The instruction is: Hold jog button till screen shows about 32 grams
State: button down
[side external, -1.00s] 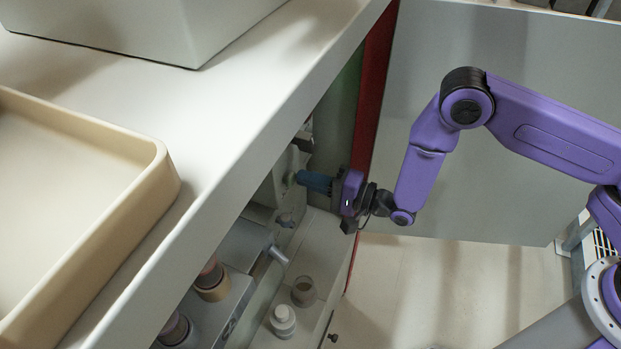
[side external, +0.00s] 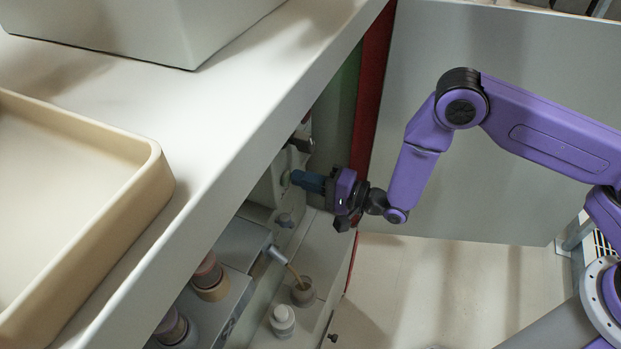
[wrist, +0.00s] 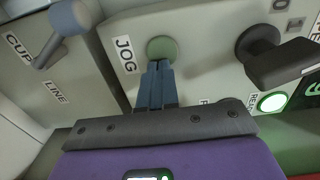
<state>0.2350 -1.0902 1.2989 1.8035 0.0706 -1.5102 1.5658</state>
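The green round jog button (wrist: 162,49) is beside the JOG label in the wrist view. My gripper (wrist: 158,66) has its two blue fingers together, with nothing between them, and its tips are at the button's lower edge, seemingly against it. In the side view my gripper (side external: 298,179) reaches left to the panel. A thin brown stream runs from the metal spout (side external: 277,254) into a small cup (side external: 303,292). A dark panel with green marks (wrist: 308,92), possibly the screen, is cut off at the wrist view's right edge; no reading is legible.
A dark knob (wrist: 278,58) and a lit green round lamp (wrist: 271,102) are right of the button. A lever (wrist: 68,22) stands by the CUP and LINE labels. A white bottle (side external: 283,320) stands beside the cup. The counter (side external: 235,110) overhangs the panel.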

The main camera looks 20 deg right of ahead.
jog(key=shift+w+a+r, duration=0.35)
jog(key=shift+a+r, duration=0.1)
jog(key=shift+r, duration=0.05)
jog(key=f+v, duration=0.1)
jog(key=v, duration=1.4)
jog(key=shift+f, duration=0.15)
